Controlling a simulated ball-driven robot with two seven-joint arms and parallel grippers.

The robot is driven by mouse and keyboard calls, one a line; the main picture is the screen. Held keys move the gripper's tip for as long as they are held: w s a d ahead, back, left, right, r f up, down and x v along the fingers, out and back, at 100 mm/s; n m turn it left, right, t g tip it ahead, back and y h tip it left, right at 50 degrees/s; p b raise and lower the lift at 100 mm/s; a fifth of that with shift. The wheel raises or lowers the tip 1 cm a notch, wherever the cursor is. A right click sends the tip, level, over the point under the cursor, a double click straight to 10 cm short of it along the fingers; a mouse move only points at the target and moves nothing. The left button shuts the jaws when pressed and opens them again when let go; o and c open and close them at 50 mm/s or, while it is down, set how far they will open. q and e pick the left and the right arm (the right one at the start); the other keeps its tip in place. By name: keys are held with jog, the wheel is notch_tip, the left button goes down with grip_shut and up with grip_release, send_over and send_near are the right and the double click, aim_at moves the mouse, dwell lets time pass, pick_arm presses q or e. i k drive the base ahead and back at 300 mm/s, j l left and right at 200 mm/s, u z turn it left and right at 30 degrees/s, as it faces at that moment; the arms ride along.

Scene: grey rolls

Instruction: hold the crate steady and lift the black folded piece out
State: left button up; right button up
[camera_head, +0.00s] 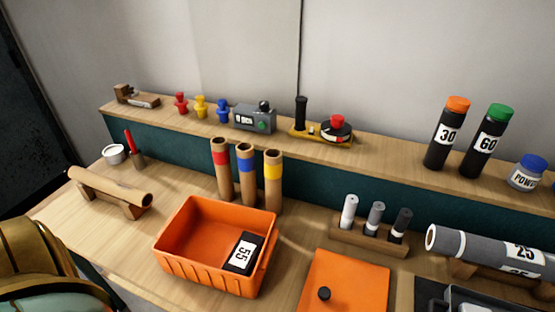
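The orange crate (185,272) stands on the wooden bench left of the middle, with its open top facing up. The black folded piece (243,253) lies inside it at the right end, against the right wall. Neither of my grippers is in view, and nothing is seen touching the crate or the black piece.
Three cardboard tubes (246,172) with red, blue and yellow bands stand close behind the crate. An orange lid with a black knob (343,285) lies to its right. A brown roll on a stand (110,187) is to its left. A rack of markers (370,237) stands behind the lid.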

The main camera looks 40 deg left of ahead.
aim_at(244, 256)
jog(key=k+j+z, duration=0.1)
jog(key=j+z, duration=0.15)
jog(key=j, duration=0.2)
jog(key=k+j+z, duration=0.25)
jog(key=j, duration=0.25)
jog(key=j+z, duration=0.25)
jog(key=j, duration=0.2)
jog(key=k+j+z, duration=0.45)
jog(key=j, duration=0.25)
jog(key=k, duration=0.05)
